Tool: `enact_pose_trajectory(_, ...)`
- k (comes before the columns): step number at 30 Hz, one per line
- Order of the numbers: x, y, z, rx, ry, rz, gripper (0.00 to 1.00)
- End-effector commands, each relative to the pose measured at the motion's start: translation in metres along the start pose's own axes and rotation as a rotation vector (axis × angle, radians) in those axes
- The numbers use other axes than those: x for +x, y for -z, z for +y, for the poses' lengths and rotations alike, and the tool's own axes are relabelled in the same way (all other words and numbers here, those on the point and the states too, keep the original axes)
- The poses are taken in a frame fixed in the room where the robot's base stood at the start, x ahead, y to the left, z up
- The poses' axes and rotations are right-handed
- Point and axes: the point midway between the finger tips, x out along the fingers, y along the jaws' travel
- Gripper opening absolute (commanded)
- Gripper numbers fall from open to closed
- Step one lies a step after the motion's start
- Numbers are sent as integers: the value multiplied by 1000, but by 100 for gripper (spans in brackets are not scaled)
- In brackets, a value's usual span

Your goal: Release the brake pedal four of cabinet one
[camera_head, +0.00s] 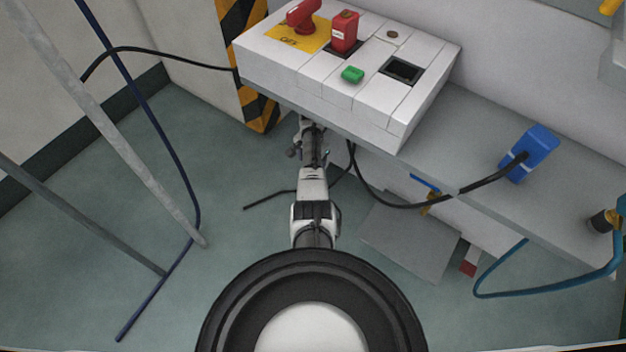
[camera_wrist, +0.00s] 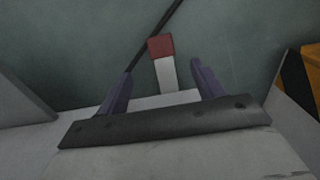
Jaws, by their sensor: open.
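A pedal with a white stem and a red end (camera_wrist: 163,70) shows in the wrist view, beyond and between my fingers. I cannot tell its number, and no contact with the fingers shows. My gripper (camera_wrist: 161,69) is open, its two fingers apart with nothing held. In the head view my arm reaches forward to the front edge of the white control box, and the gripper end (camera_head: 308,128) is small and partly hidden there. Another red and white piece (camera_head: 470,261) is low at the right, beside a grey plate; I cannot tell if it is a pedal.
The white control box (camera_head: 290,62) carries a red handle (camera_head: 303,15), a red switch (camera_head: 344,31) and a green button (camera_head: 352,75). A grey ledge (camera_head: 450,125) bears a blue plug (camera_head: 530,152). Cables hang below it. Poles stand at left; open floor (camera_head: 225,185) lies beside my arm.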

Motion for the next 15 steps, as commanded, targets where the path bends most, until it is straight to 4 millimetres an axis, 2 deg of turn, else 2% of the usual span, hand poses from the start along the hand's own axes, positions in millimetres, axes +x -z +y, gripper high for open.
enact_pose_trajectory(1, 17, 0, 0, 0, -2, -2, 67)
enact_pose_trajectory(6, 56, 0, 0, -2, -1, -1, 67)
enact_pose_trajectory(12, 92, 0, 0, -2, 0, 1, 67)
enact_pose_trajectory(15, 101, 0, -1, -3, 1, 1, 67)
